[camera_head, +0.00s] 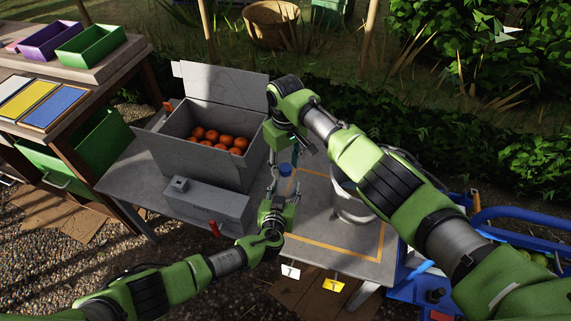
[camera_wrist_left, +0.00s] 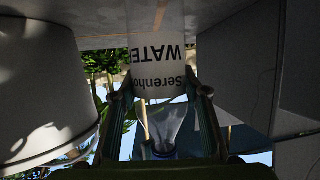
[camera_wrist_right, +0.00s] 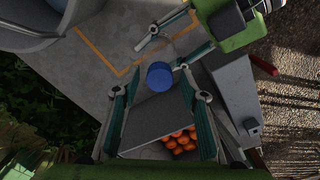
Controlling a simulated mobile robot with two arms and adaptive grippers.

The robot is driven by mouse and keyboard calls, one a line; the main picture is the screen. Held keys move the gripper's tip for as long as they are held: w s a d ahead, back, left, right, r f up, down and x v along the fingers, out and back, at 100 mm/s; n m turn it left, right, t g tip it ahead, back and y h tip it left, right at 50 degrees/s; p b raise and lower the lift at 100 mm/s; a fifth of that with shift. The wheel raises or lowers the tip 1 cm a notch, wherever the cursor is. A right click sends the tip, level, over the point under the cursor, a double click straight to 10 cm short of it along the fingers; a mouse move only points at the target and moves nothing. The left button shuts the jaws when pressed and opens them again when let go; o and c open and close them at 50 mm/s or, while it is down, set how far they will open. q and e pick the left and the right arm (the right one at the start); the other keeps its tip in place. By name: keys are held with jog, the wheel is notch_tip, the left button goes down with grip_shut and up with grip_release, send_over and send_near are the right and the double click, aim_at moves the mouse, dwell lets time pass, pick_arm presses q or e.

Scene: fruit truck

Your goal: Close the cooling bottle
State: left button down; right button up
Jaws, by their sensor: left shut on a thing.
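The bottle (camera_wrist_left: 158,82) is clear, with a white label reading "WATER"; it appears inverted in the left wrist view. My left gripper (camera_head: 281,190) is shut around its body above the grey table. The blue cap (camera_wrist_right: 160,75) is at the neck's end, and it also shows in the head view (camera_head: 286,169). I cannot tell whether the cap is seated or loose. My right gripper (camera_wrist_right: 151,82) comes from above, its fingers apart on either side of the cap; no contact is visible. In the head view its fingertips are partly hidden.
A grey box (camera_head: 178,143) with an open lid holds oranges (camera_head: 222,140) left of the bottle. A low grey box (camera_head: 206,205) with a red handle stands in front of it. A pale bucket (camera_head: 352,210) is at the right, partly behind my right arm. A yellow outline marks the table (camera_head: 320,235).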

jog(key=shift+r, duration=2.3)
jog(key=shift+c, duration=0.5)
jog(key=shift+r+n, duration=1.6)
jog(key=shift+r, duration=0.15)
jog(key=shift+f, duration=4.05)
